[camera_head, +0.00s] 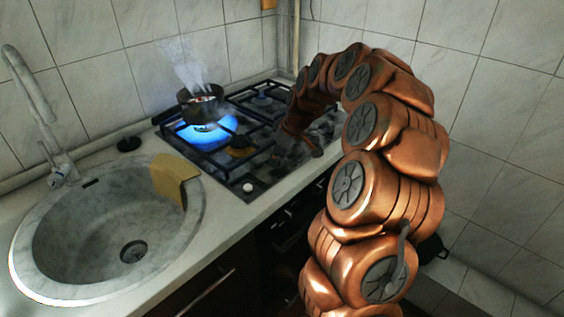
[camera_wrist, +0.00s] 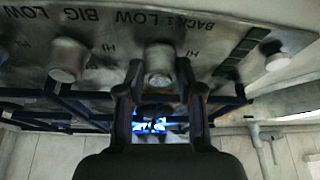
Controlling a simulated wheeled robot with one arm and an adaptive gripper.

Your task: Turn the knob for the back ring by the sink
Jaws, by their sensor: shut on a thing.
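My gripper (camera_head: 290,158) reaches down to the front panel of the stove in the camera view from my body. In the wrist view my gripper (camera_wrist: 158,72) has its two dark fingers closed on the sides of a pale round knob (camera_wrist: 158,54). The panel (camera_wrist: 112,48) carries LOW, HI, BIG and BACK markings; which label belongs to the held knob is hard to read. The back ring by the sink burns with a wide blue flame (camera_head: 222,128). A dark pot (camera_head: 203,110) with smoke or steam rising stands over it.
Another knob (camera_wrist: 68,60) is left of my gripper, and one more (camera_wrist: 277,60) is right of it. The round sink (camera_head: 50,240) lies left of the stove, with a yellow cloth (camera_head: 172,178) over its rim. Tiled walls stand behind and right.

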